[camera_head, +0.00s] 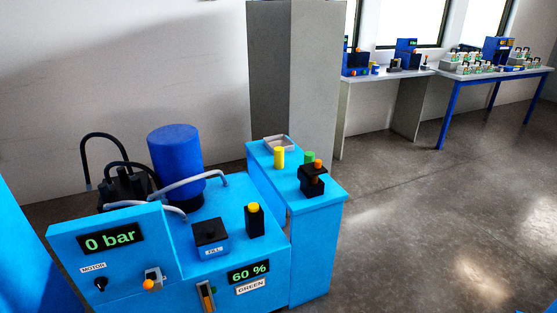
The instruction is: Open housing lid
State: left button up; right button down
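A blue machine (140,240) stands at the lower left. On the side table stands a dark block with an orange knob (312,180). No part is labelled as a housing lid, so I cannot tell which one it is. Neither of my grippers is in view.
The machine's displays read "0 bar" (110,238) and "60 %" (249,272). A blue drum (176,160) and hoses stand behind. A blue side table (320,203) holds a yellow cylinder (279,157) and a grey tray (279,143). Open floor (430,220) lies right.

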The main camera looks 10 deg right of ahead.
aim_at(316, 168)
jog(key=i+l+u, duration=0.1)
jog(key=i, duration=0.35)
jog(key=i+l+u, duration=0.15)
jog(key=i+l, duration=0.15)
jog(key=i, duration=0.15)
jog(key=i+l+u, duration=0.1)
jog(key=i+l, duration=0.2)
jog(key=i, duration=0.1)
